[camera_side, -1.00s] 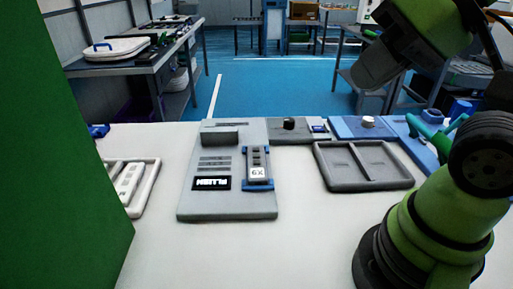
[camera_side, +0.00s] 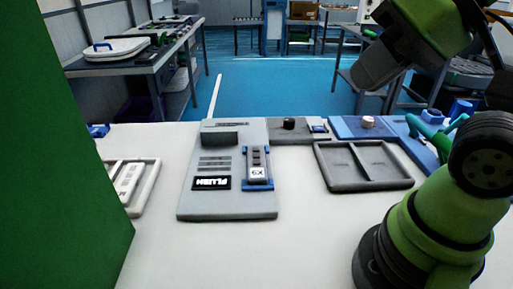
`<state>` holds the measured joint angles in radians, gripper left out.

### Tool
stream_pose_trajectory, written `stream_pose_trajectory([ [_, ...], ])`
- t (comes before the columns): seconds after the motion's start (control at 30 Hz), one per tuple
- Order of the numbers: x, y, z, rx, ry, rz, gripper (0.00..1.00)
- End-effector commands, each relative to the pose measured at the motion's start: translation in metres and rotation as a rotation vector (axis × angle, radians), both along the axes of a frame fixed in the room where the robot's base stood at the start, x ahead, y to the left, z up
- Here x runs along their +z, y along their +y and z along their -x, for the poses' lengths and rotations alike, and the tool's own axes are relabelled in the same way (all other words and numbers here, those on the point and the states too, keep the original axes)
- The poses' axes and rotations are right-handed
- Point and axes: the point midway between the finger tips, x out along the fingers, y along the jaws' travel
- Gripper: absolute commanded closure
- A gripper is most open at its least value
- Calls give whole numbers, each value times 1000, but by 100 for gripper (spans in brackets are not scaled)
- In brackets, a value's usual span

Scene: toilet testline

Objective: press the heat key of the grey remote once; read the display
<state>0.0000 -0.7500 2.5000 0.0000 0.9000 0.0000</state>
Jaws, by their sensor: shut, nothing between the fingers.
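A small grey remote with dark keys (camera_side: 256,158) sits upright in a blue cradle (camera_side: 258,186) on a light grey panel (camera_side: 228,205). A white label that looks like "6X" shows at its near end. The keys are too small for me to tell which one is heat. My gripper (camera_side: 372,70), a grey block at the end of the green arm, hangs at the upper right, well above and apart from the remote. It is shut and empty.
A dark two-part tray (camera_side: 363,184) stands right of the panel. A white tray with a pale remote (camera_side: 130,182) is at left, partly behind a green block (camera_side: 60,160). A grey block with a black knob (camera_side: 289,124) is behind. The table's front middle is clear.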

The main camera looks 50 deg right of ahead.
Motion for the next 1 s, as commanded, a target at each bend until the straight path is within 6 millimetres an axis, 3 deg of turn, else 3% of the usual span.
stream_pose_trajectory([
  [0.3,0,-1,-2,-6,1,0,100],
  [0.47,1,-6,-23,-54,3,1,100],
  [0.77,-13,-32,-110,-241,-21,-4,100],
  [1.0,-48,-56,-178,-375,-58,-26,100],
])
